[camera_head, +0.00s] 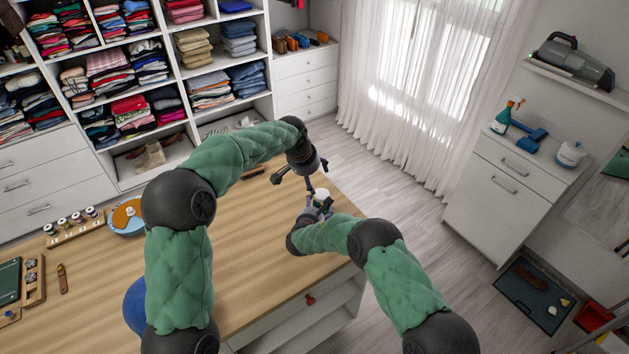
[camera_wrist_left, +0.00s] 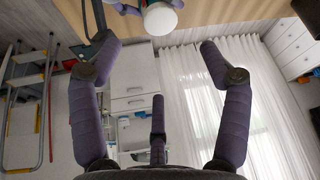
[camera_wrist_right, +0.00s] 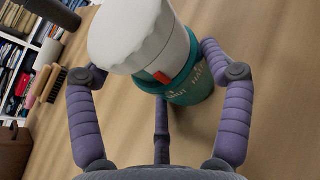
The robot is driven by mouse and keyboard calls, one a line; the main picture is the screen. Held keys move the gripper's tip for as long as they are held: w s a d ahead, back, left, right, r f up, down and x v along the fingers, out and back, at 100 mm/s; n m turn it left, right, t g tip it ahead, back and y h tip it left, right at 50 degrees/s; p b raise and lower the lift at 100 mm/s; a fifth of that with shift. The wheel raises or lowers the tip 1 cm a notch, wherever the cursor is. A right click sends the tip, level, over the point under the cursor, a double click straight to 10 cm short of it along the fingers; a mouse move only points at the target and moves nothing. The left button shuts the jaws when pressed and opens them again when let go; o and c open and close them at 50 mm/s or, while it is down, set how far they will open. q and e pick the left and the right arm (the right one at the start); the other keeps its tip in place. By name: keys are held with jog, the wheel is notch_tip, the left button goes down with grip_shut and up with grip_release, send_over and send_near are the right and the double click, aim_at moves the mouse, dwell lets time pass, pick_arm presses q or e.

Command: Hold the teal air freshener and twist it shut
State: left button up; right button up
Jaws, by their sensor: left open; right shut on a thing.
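The air freshener, teal with a white top, shows best in the right wrist view (camera_wrist_right: 195,80), where it is tilted and lies between my right gripper's fingers (camera_wrist_right: 168,75). In the head view only its white top (camera_head: 321,194) shows clearly; the rest is hidden by my right gripper (camera_head: 322,207), which is shut on it above the table. My left gripper (camera_head: 303,180) is open and empty, close to the white top. In the left wrist view the round white top (camera_wrist_left: 160,19) is at the upper edge, beyond the spread left fingers (camera_wrist_left: 165,78). An orange-red mark shows on the white part.
Clothes-filled shelves (camera_head: 165,60) stand behind. A white cabinet (camera_head: 515,180) is at the right, across open floor.

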aim_at(321, 194)
pick_arm(q)
jog(key=w+f, duration=0.1)
jog(key=f, duration=0.2)
jog(key=w+d+f+m, duration=0.1)
jog(key=f, duration=0.3)
jog(key=w+d+f+m, duration=0.1)
jog(key=w+f, duration=0.1)
jog(key=f, duration=0.2)
jog(key=shift+d, duration=0.15)
jog(key=shift+h, duration=0.3)
jog(key=c, duration=1.2)
